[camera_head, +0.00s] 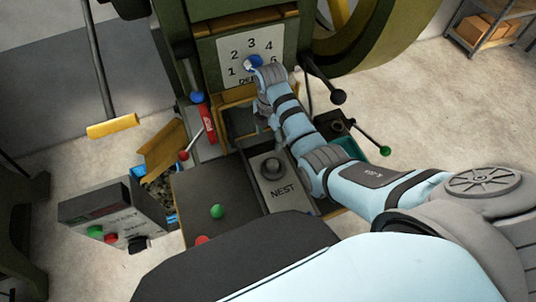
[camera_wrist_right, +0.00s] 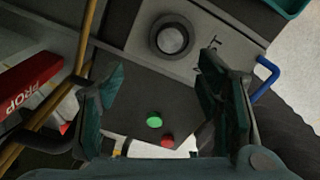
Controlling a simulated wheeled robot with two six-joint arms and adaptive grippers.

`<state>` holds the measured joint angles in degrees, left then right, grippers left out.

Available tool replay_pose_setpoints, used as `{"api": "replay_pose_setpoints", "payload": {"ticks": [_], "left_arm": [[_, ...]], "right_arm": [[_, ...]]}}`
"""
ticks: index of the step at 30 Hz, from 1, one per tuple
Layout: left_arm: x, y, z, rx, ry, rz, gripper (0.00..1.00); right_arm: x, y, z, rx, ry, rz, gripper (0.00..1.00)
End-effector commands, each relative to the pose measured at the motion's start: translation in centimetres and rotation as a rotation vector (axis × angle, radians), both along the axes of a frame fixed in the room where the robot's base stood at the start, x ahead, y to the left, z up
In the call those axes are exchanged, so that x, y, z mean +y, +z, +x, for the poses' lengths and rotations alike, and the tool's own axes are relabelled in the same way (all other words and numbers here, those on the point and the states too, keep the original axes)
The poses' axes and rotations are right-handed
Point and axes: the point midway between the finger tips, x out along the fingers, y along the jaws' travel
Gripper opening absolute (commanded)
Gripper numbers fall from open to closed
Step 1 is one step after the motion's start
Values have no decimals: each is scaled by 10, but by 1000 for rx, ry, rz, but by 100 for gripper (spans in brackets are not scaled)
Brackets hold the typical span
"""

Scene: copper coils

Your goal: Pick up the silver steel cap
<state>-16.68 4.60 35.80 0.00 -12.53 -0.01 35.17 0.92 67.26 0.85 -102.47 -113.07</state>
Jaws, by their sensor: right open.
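A round grey piece with a dark rim (camera_head: 271,166) sits on the plate marked NEST (camera_head: 290,196) in the head view. In the right wrist view it shows a silvery centre inside a dark ring (camera_wrist_right: 172,39); I cannot tell cap from seat for certain. My right gripper (camera_head: 263,122) is behind the NEST plate in the head view, partly hidden by its own wrist. In the right wrist view the right gripper (camera_wrist_right: 160,68) is open and empty, with its fingers apart below the round piece in the picture. My left gripper is not in view.
The machine's numbered dial panel (camera_head: 249,56) stands close behind my right wrist. A red PROP block (camera_head: 207,123) and levers with knobs (camera_head: 339,96) flank it. A dark panel with a green button (camera_head: 217,211) lies left of the NEST plate.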

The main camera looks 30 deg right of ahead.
Motion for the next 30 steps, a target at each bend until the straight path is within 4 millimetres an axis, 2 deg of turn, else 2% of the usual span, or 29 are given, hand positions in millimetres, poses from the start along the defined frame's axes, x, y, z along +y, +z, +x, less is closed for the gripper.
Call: {"api": "replay_pose_setpoints", "payload": {"ticks": [7, 14, 19, 21, 27, 30], "left_arm": [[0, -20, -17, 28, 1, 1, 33], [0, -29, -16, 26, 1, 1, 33], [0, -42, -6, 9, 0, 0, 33], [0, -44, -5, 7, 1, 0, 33], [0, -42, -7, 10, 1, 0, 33], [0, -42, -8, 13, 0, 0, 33]], "right_arm": [[-8, -68, -6, 5, -11, -2, 60], [-6, -100, -9, 3, -12, -1, 60], [-3, -135, -14, 2, -11, -1, 60], [-3, -140, -13, 1, -10, -1, 60], [-3, -138, -13, 0, -9, -1, 60], [-3, -138, -13, 0, -10, -1, 44]]}}
